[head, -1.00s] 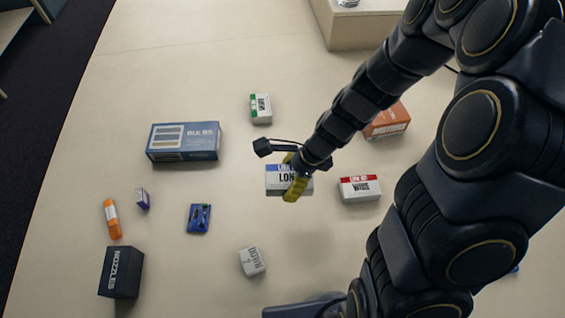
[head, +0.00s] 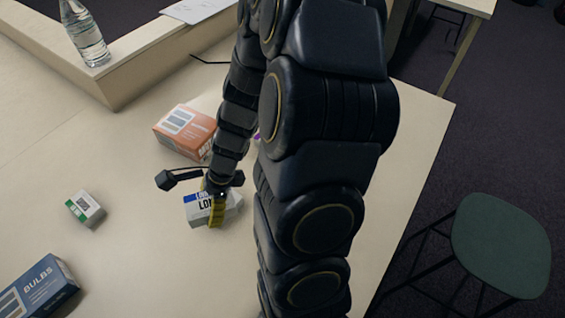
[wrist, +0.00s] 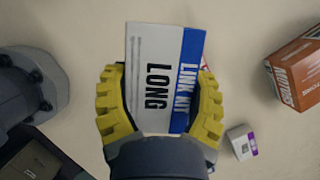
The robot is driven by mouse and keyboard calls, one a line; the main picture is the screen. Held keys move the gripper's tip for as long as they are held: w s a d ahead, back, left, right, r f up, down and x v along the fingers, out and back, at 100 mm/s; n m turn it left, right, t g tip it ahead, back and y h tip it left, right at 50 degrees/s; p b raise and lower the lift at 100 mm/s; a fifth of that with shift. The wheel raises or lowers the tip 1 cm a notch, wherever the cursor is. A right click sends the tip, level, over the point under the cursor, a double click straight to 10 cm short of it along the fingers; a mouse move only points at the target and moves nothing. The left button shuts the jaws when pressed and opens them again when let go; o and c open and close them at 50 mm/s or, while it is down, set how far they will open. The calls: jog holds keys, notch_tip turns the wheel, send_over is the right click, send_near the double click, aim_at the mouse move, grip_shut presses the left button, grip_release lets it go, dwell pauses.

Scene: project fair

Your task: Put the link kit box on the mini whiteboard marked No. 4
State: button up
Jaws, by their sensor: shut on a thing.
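My gripper (head: 217,205) is shut on the link kit box (head: 196,211), a white box with a blue band. In the wrist view the box (wrist: 152,75) reads "LINK KIT" and "LONG", and sits between the yellow fingers of my gripper (wrist: 160,110). It appears held above the table; its exact height is hard to tell. A flat white panel (head: 197,9) lies on the raised ledge at the top of the head view, cut off by the edge. No number is readable on it, so I cannot tell whether it is a whiteboard marked No. 4.
An orange box (head: 182,134) stands just behind my gripper. A green-marked white box (head: 88,208) and a blue bulbs box (head: 45,285) are at left. A water bottle (head: 86,38) stands on the raised ledge (head: 135,75). A green stool (head: 500,245) is beyond the table's right edge.

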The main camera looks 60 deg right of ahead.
jog(key=s+d+m+t+h, duration=0.2)
jog(key=s+d+m+h, duration=0.2)
jog(key=s+d+m, duration=1)
jog(key=d+f+n, duration=0.1)
jog(key=d+f, duration=0.2)
jog(key=d, duration=0.2)
jog(key=w+d+f+n, duration=0.1)
jog(key=d+f, duration=0.2)
jog(key=d, duration=0.3)
jog(key=w+d+f+n, duration=0.1)
jog(key=d+f, duration=0.2)
jog(key=d, duration=0.3)
jog(key=shift+w, duration=0.2)
jog(key=shift+w+d+f, duration=0.1)
jog(key=shift+d+f, duration=0.05)
jog(key=shift+f, duration=1.6)
jog(key=o, duration=1.2)
jog(key=shift+f, duration=0.1)
jog(key=shift+c, duration=0.2)
